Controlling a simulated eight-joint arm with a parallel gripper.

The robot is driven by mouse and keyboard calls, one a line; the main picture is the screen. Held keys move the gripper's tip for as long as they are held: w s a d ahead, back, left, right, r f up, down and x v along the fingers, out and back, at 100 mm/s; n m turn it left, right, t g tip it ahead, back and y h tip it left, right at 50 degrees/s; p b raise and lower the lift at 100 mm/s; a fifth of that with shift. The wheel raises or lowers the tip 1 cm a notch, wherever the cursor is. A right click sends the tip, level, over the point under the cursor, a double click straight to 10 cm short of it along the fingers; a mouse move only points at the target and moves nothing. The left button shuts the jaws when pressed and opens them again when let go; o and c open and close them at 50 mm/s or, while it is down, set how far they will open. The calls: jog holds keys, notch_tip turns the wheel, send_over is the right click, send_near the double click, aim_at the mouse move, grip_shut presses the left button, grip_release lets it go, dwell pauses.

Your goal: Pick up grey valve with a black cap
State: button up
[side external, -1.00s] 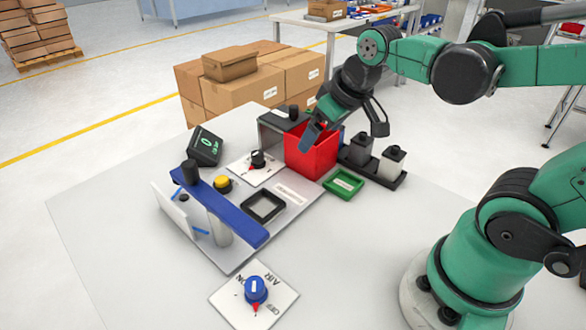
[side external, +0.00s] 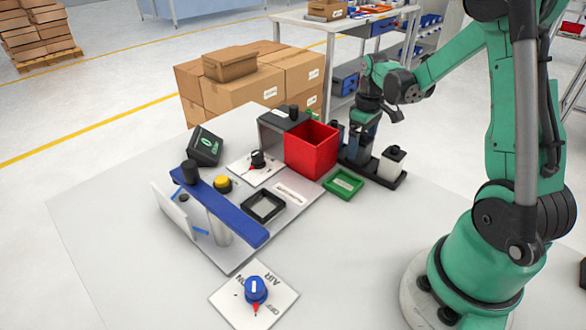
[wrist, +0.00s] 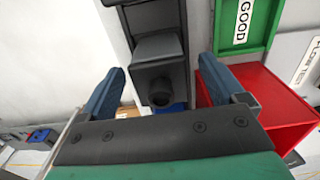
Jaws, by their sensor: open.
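The grey valve with a black cap (wrist: 158,46) stands in the black tray (wrist: 124,20), seen from above in the wrist view; its cap points toward my gripper. My gripper (wrist: 163,88) is open, with one blue finger on each side of the valve and visible gaps between. In the side view my gripper (side external: 362,128) points down over the tray (side external: 384,179) and partly hides the grey valve. A dark blue item shows behind, mostly hidden.
The red bin (side external: 311,155) stands close left of the tray, with the green GOOD tray (side external: 343,184) in front of it. A fixture with a blue bar (side external: 225,208) and a blue-knob switch (side external: 256,290) lie farther left.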

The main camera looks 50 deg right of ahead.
jog(key=shift+f, duration=0.95)
grip_shut()
jog(key=shift+r, duration=0.15)
